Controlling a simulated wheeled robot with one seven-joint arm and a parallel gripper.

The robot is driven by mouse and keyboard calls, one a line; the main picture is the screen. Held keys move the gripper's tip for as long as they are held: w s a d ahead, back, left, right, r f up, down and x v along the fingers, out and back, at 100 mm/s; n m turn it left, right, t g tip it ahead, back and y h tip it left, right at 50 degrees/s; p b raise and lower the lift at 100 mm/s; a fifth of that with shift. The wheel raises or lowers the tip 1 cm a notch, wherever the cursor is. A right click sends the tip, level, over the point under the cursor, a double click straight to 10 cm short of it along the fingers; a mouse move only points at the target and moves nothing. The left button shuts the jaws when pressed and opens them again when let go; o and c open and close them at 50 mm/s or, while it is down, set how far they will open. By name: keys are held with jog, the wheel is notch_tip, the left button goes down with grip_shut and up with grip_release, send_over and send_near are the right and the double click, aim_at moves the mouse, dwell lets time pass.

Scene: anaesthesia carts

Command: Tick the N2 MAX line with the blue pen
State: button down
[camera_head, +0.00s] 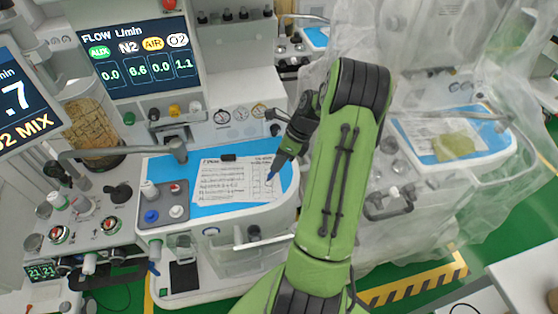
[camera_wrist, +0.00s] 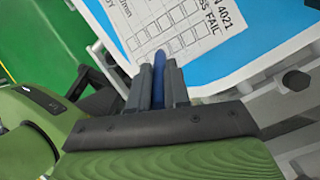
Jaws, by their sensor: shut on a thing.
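A white checklist sheet (camera_head: 225,180) lies on the blue work surface (camera_head: 158,170) of the cart. It has printed lines at its left and columns of tick boxes at its right. The line names are too small to read. My gripper (camera_head: 284,155) is over the right part of the sheet, shut on the blue pen (camera_head: 272,170). The pen points down at the box columns. In the wrist view the pen (camera_wrist: 159,65) stands between the two fingers, its tip over the box grid beside the "PASS FAIL" heading. I cannot tell whether the tip touches the paper.
A dark clip (camera_head: 228,157) sits at the sheet's top edge. The flow screen (camera_head: 140,58) shows N2 6.6. Knobs (camera_head: 150,190) stand left of the sheet. A second cart under clear plastic (camera_head: 440,135) stands at the right.

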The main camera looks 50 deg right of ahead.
jog(key=shift+f, duration=0.5)
dwell(0.5)
jog(key=shift+s+d+p, duration=0.35)
jog(key=shift+p, duration=0.75)
dwell(1.3)
notch_tip(320, 180, up, 7)
jog(key=p, duration=0.7)
jog(key=shift+r+p, duration=0.15)
jog(key=shift+p, duration=0.25)
jog(key=shift+f+b, duration=0.3)
jog(key=shift+b, duration=0.05)
